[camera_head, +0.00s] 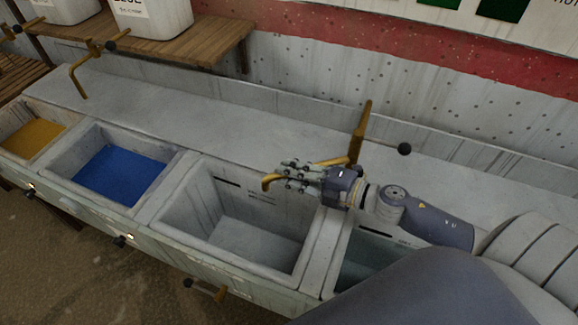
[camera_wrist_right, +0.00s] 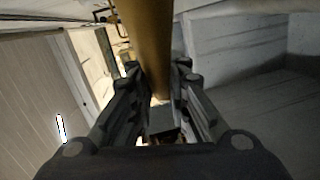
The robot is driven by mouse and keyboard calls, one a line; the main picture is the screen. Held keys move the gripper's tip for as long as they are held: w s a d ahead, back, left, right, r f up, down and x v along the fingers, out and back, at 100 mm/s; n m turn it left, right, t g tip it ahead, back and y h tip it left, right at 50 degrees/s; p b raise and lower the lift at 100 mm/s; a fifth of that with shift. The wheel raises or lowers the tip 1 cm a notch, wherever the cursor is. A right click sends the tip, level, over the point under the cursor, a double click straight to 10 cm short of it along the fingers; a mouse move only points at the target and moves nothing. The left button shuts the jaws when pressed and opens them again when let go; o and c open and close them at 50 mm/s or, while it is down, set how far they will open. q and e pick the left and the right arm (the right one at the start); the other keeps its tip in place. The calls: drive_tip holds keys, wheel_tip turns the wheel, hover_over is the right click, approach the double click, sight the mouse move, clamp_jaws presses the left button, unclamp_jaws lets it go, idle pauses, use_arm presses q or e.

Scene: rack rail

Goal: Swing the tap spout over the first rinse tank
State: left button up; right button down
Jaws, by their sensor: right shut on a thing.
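The brass tap (camera_head: 361,130) stands on the back ledge, with a dark knob (camera_head: 404,149) beside it. Its spout (camera_head: 269,182) reaches left, and its bent end shows in front of the back wall of the empty grey tank (camera_head: 240,240). My right gripper (camera_head: 292,174) is shut around the spout near its outer end. In the right wrist view the spout (camera_wrist_right: 149,45) runs between the fingers (camera_wrist_right: 160,95). Tank labels are too small to read, so I cannot tell which is the first rinse tank. My left gripper is not in view.
A blue-filled tank (camera_head: 121,174) and a yellow-filled tank (camera_head: 32,138) lie left. Another tank (camera_head: 365,258) at right is partly hidden by my arm. A second brass tap (camera_head: 78,77) stands at the far left. White containers (camera_head: 152,18) sit on a wooden shelf (camera_head: 205,42).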

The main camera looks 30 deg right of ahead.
drive_tip(key=shift+s+a+n+g+y, duration=0.1)
drive_tip(key=shift+s+n+g+y, duration=0.5)
drive_tip(key=shift+s, duration=0.25)
drive_tip(key=c, duration=1.5)
unclamp_jaws()
drive_tip(key=shift+c, duration=0.2)
drive_tip(key=v, duration=1.2)
drive_tip(key=shift+f, duration=0.15)
